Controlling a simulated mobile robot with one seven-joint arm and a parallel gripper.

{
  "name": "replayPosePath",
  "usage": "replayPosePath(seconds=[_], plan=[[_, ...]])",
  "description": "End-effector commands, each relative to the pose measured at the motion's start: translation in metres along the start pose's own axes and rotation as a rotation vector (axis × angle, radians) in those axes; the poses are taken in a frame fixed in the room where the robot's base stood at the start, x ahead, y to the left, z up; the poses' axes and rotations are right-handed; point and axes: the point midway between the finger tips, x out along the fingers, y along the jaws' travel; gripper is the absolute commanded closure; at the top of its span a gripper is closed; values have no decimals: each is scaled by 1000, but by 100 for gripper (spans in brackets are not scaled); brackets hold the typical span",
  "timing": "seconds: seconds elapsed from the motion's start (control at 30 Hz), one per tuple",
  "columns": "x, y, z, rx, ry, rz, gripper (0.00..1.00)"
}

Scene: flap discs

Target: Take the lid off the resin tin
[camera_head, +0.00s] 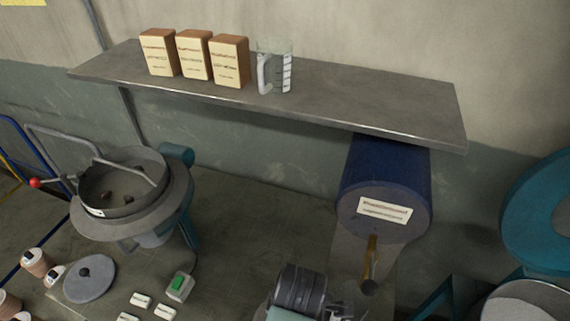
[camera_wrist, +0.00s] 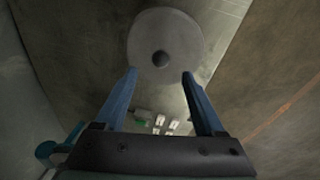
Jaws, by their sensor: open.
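A round grey lid-like disc with a dark knob (camera_wrist: 160,58) lies ahead of my gripper in the wrist view. A similar grey knobbed disc (camera_head: 90,278) shows at the lower left in the head view, below a round open pan. I cannot tell whether a resin tin's body is under it; no side wall is clearly visible. My gripper (camera_wrist: 160,75) is open and empty, its two blue fingers apart. The fingertips appear near the disc's lower edge on either side of the knob; whether they touch it cannot be told.
The open pan (camera_head: 124,193) has a bar across it. Labelled cups (camera_head: 38,262) stand left of the disc. A green-buttoned box (camera_head: 179,287) and several white pieces lie right of it. A blue drum (camera_head: 386,190) sits below a shelf (camera_head: 330,108) carrying boxes and a jug (camera_head: 274,68).

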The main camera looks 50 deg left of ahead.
Motion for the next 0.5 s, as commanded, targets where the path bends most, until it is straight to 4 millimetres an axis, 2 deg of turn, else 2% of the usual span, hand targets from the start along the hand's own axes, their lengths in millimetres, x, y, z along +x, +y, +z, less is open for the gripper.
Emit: replayPosePath(seconds=[0.27, 0.5], plan=[[19, 0, 0, 1, 0, 0, 29], [50, -2, 1, 2, 0, -1, 29]])
